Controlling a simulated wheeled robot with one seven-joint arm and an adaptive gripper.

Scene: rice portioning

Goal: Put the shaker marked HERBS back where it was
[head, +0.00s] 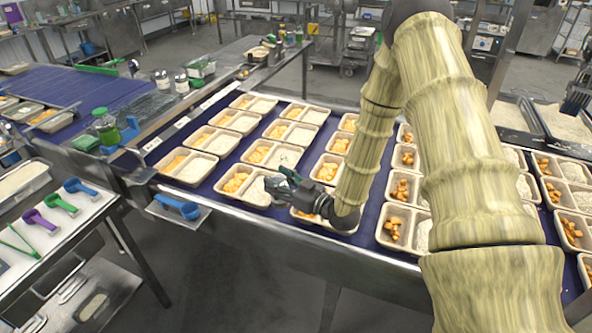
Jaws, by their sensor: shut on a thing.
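My gripper (284,187) is dark and low over the front of the blue belt, by a tray (246,199) of orange pieces and rice. It is shut on a small dark, greenish thing, taken as the HERBS shaker, mostly hidden by the fingers; no marking on it is readable. Two shakers with pale labels and dark tops, a left one (162,79) and a right one (181,83), stand upright on the ledge at the back left. Their labels are too small to read.
A green-lidded jar (105,127) stands on the left near the belt's end. Rows of filled trays (211,141) cover the belt. A blue scoop (178,207) lies on a front shelf. Coloured scoops (60,203) lie on the left table. Grey floor is open in front.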

